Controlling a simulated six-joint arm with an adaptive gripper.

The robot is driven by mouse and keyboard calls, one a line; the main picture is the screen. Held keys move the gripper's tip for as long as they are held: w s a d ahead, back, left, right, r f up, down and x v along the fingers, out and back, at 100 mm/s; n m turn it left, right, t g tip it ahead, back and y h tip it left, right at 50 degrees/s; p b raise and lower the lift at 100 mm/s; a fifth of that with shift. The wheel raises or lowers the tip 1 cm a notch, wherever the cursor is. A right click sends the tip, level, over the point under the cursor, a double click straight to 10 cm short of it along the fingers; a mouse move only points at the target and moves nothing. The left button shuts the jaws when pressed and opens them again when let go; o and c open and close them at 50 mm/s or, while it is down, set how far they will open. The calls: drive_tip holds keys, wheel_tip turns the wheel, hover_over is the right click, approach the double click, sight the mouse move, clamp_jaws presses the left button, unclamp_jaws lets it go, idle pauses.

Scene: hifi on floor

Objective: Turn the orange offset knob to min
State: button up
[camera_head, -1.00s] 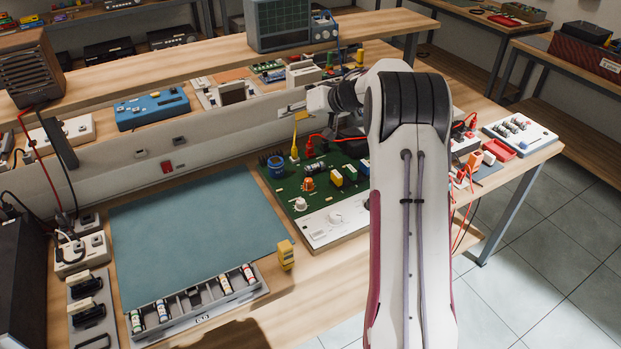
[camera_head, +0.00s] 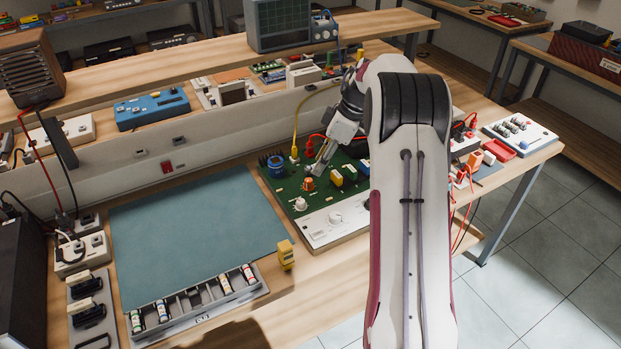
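The orange offset knob (camera_head: 308,184) stands on the green circuit board (camera_head: 281,199), left of the yellow components. My gripper (camera_head: 318,170) is over the board, tilted down to the left, with its fingertips close above and just right of the orange knob. I cannot tell whether the fingertips touch the knob. The fingers are small and partly blurred in this view, so their opening cannot be made out. The knob's pointer and its min mark are too small to read.
A blue round part (camera_head: 276,166), a yellow plug (camera_head: 294,152) with its cable, and red plugs (camera_head: 309,147) stand close around the knob. Two white knobs, one of them here (camera_head: 335,218), sit nearer the front. The blue-green mat (camera_head: 190,235) to the left is clear.

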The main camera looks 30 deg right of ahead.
sight(310, 180)
idle(0.4)
drive_tip(key=shift+x, duration=3.9)
clamp_jaws()
